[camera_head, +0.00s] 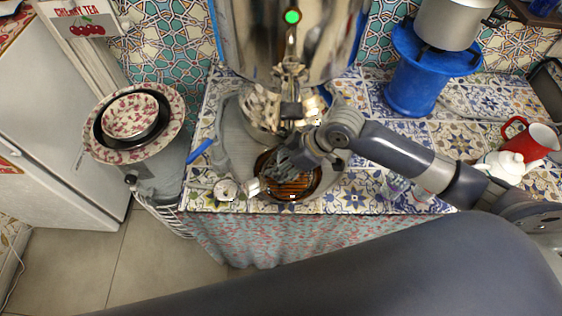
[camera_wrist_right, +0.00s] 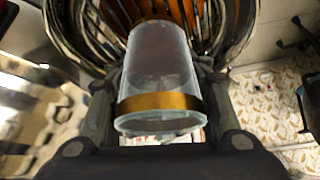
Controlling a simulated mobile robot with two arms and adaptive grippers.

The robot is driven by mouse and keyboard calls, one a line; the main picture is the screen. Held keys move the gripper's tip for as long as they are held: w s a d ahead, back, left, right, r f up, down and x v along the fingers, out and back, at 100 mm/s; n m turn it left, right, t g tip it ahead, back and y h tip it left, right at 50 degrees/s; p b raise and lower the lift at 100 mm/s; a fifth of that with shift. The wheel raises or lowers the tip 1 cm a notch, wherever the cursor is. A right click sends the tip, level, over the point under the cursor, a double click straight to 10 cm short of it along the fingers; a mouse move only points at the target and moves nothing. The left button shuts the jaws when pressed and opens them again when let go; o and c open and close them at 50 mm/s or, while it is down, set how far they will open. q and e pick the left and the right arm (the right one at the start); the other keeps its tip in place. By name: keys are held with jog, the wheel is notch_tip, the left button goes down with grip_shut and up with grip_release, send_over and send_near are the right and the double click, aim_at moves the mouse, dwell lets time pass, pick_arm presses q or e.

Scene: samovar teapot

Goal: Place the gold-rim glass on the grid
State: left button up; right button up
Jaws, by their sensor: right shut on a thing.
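The gold-rim glass (camera_wrist_right: 160,60) is clear, with a gold band near its rim, and fills the middle of the right wrist view. My right gripper (camera_head: 284,163) is shut on it, with one finger on each side of the glass. In the head view the gripper hides the glass. The grid (camera_head: 300,189) is a round, dark-rimmed piece with brown-orange slats, directly below the gripper at the counter's front. Its curved bars (camera_wrist_right: 240,28) show behind the glass in the wrist view. I cannot tell whether the glass touches it. My left gripper is not in view.
A large metal samovar (camera_head: 290,45) with a tap stands just behind the gripper. A small white dish (camera_head: 225,190) lies left of the grid. A blue stand (camera_head: 412,85) holds a pot (camera_head: 447,22). A red mug (camera_head: 531,140) and white teapot (camera_head: 503,166) stand at the right.

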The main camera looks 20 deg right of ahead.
jog(key=shift+f, duration=0.15)
jog(key=o, duration=1.2)
jog(key=shift+d+r, duration=0.1)
jog(key=shift+r, duration=0.15)
jog(key=v, duration=1.1)
jog(key=shift+s+d+r+b, duration=0.15)
jog(key=shift+r+b, duration=0.15)
jog(key=shift+d, duration=0.1)
